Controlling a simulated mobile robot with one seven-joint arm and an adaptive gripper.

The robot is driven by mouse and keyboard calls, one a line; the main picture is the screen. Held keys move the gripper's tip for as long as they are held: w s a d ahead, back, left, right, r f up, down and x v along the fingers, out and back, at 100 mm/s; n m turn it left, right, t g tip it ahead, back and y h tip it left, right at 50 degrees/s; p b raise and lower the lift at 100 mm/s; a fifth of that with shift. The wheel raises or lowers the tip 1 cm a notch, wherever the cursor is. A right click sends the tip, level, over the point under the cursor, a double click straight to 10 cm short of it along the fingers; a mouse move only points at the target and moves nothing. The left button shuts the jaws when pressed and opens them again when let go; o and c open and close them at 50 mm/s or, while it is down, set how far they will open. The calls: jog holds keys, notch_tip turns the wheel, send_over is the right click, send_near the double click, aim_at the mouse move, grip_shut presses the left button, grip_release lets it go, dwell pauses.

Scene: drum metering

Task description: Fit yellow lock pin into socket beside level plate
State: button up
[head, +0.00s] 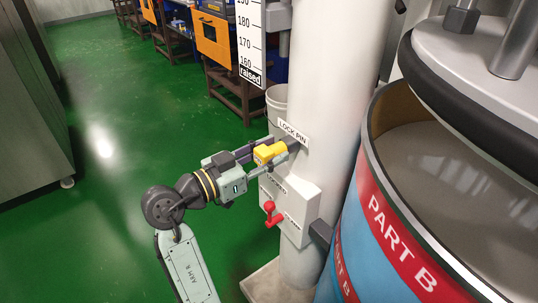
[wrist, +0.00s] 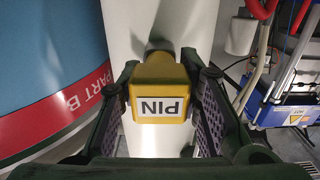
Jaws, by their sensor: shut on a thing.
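The yellow lock pin (head: 266,152) is held between the fingers of my gripper (head: 272,153), in front of the white column. In the wrist view the pin's yellow head (wrist: 160,76), labelled PIN, sits between both finger pads of my gripper (wrist: 163,92). The grey socket (head: 292,143) projects from the column just under the LOCK PIN sign; it also shows in the wrist view (wrist: 158,47) directly behind the pin head. The pin's shaft is hidden, so I cannot tell how deep it sits. The level plate (head: 250,40) stands above, marked "raised" at its bottom.
A white control box (head: 292,202) with a red lever (head: 271,213) is on the column below my gripper. The blue and red PART B drum (head: 385,215) stands close on the right. A grey bin (head: 277,100) is behind the column. Green floor at left is clear.

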aim_at(258, 159)
jog(key=shift+s+a, duration=0.1)
jog(key=shift+a, duration=0.05)
grip_shut()
jog(key=shift+b+v, duration=0.4)
jog(key=shift+v, duration=1.6)
jog(key=shift+s+a, duration=0.15)
jog(key=shift+a, duration=0.1)
jog(key=shift+b+v, duration=0.35)
jog(key=shift+v, duration=1.55)
jog(key=shift+r, duration=0.1)
